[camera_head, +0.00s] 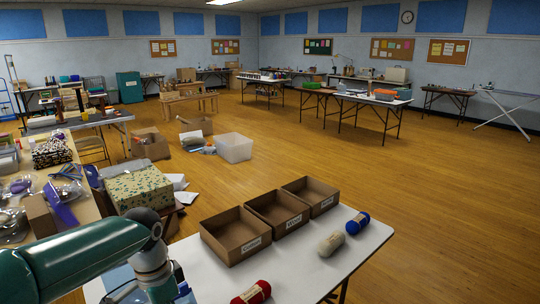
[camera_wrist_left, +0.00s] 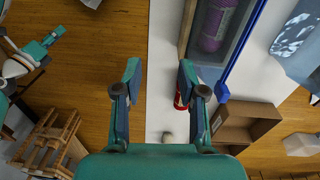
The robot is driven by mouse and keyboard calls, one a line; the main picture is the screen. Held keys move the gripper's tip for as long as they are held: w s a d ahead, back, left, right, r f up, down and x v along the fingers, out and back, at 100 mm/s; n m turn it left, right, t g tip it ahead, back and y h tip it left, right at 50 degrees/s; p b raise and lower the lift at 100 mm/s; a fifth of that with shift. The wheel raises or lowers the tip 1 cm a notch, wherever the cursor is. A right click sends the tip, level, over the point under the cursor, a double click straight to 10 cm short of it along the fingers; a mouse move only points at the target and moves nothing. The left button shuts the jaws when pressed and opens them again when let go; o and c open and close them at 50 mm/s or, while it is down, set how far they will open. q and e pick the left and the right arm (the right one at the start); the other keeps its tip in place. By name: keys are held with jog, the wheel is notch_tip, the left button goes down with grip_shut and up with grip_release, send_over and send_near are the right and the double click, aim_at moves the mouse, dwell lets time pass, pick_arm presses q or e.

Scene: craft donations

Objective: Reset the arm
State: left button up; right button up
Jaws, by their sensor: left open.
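My left arm (camera_head: 85,262) reaches in from the left at the bottom of the head view, over the near left of the white table (camera_head: 375,237). Its gripper fingers are not clear there. In the left wrist view my left gripper (camera_wrist_left: 158,85) is open, with nothing between its fingertips. Teal and grey parts, apparently of my right arm (camera_wrist_left: 35,52), show at the upper left of the wrist view; its finger state is unclear. On the table are a red yarn roll (camera_head: 252,293), a cream one (camera_head: 331,243) and a blue one (camera_head: 357,222).
Three open cardboard boxes (camera_head: 236,250) with labels stand in a row along the table's far side. A cluttered table (camera_head: 80,185) stands at left. The floor at right is clear.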

pick_arm(q)
jog(key=s+d+f+n+h, duration=0.1)
jog(key=s+d+f+n, duration=0.15)
jog(key=f, duration=0.85)
jog(key=s+d+f+n+h, duration=0.2)
jog(key=s+d+f, duration=0.2)
jog(key=f, duration=0.7)
jog(key=s+d+f+n, duration=0.1)
jog(key=s+f+n, duration=0.6)
jog(key=s+f, duration=0.4)
jog(key=shift+s+d+t, duration=0.3)
jog(key=shift+s, duration=0.95)
jog(key=shift+w, duration=0.1)
